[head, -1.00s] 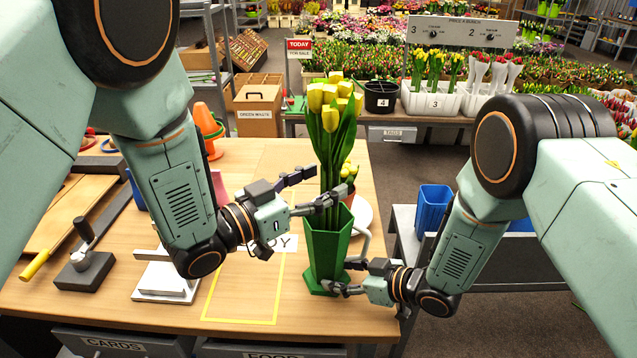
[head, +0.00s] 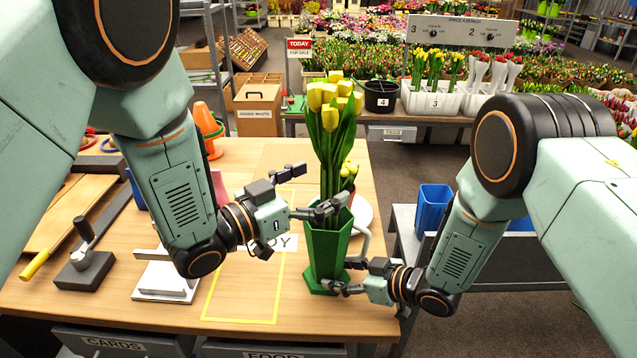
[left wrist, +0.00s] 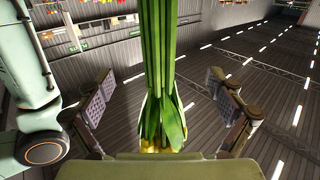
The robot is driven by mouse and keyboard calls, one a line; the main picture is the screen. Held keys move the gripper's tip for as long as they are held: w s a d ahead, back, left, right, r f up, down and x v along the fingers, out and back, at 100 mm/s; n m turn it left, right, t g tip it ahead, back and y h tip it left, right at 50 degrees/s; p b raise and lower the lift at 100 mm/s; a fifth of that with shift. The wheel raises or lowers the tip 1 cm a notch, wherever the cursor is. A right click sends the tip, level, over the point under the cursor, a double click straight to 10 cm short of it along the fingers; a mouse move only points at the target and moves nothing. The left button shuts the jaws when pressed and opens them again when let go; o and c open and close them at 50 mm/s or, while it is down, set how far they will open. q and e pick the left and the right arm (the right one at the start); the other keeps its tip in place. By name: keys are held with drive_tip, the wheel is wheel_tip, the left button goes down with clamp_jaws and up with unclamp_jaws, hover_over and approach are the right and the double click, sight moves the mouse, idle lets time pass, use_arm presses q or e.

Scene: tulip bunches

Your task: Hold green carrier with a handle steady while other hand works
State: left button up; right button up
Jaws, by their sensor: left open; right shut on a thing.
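The green carrier (head: 328,250) stands upright near the right edge of the wooden table. A bunch of yellow tulips (head: 330,112) stands upright in it, leaves rising above the rim. My right gripper (head: 346,276) is shut on the carrier low on its right side; the exact contact is partly hidden. My left gripper (head: 326,182) is open at the stems just above the rim, one finger in front of them. In the left wrist view the green stems (left wrist: 158,60) run between its two spread fingers.
A pale curved bar (head: 364,240) shows behind the carrier on its right. A yellow taped outline (head: 240,321) lies on the table to the left. A metal stand (head: 165,280) and a dark lever tool (head: 85,265) are further left. A blue bin (head: 432,208) stands right of the table.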

use_arm(q)
drive_tip(key=v, duration=1.2)
idle(0.6)
use_arm(e)
drive_tip(key=o, duration=1.1)
drive_tip(key=shift+d, duration=0.1)
drive_tip(key=v, duration=1)
drive_tip(key=shift+v, duration=0.95)
